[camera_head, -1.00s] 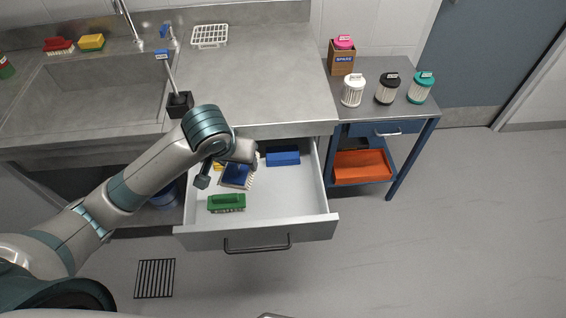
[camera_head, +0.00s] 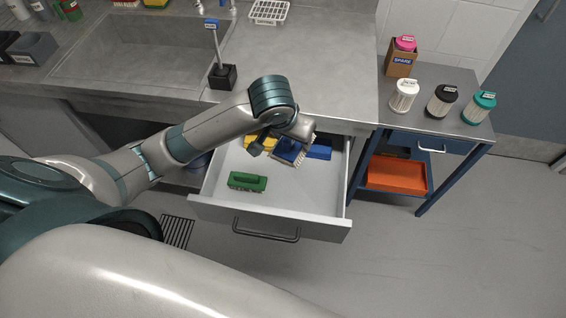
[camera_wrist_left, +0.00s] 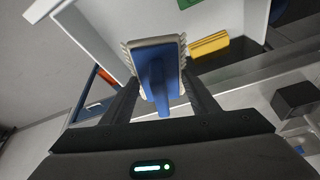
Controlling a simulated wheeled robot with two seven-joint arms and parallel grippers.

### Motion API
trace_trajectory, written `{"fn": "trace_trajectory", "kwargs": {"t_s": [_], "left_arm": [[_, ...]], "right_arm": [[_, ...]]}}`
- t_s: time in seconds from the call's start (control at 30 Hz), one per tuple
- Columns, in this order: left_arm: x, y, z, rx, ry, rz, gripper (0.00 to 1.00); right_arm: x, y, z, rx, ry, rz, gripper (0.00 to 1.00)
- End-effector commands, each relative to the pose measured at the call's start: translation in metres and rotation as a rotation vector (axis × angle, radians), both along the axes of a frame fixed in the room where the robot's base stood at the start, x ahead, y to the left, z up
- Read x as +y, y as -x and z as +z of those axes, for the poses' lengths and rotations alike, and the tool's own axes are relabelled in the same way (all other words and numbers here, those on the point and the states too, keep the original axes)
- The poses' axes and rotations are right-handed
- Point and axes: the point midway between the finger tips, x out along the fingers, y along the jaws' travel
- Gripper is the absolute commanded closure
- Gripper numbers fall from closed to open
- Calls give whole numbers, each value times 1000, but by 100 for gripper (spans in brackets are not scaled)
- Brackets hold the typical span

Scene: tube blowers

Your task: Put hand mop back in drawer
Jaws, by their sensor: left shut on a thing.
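The hand mop (camera_head: 287,153) has a blue back and a pale fringe. My left gripper (camera_head: 279,142) is shut on it, above the back part of the open drawer (camera_head: 291,200). In the left wrist view the mop (camera_wrist_left: 158,60) sits between the two dark fingers of the left gripper (camera_wrist_left: 160,92), and its fringe sticks out on both sides. The arm partly covers the mop in the head view. I cannot tell whether the mop touches the drawer floor. My right gripper is out of view.
A green brush (camera_head: 248,181) lies front left in the drawer. A yellow item (camera_head: 262,142) and a blue item (camera_head: 319,151) are at its back. The drawer's front right is clear. A blue cart (camera_head: 362,166) stands to the right. The counter edge (camera_head: 345,122) is just behind.

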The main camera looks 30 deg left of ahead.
Motion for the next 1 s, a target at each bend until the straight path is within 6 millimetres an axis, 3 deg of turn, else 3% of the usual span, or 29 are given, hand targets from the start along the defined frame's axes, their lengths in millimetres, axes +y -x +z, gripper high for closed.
{"fn": "trace_trajectory", "kwargs": {"t_s": [0.27, 0.7, 1.0], "left_arm": [[-11, 2, -20, 4, -1, -229, 67], [-46, 10, -75, 0, 2, -952, 67], [-57, 15, -95, -2, 1, -1240, 67]], "right_arm": [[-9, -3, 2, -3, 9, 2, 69], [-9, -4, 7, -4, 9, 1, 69], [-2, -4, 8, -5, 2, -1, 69]]}}
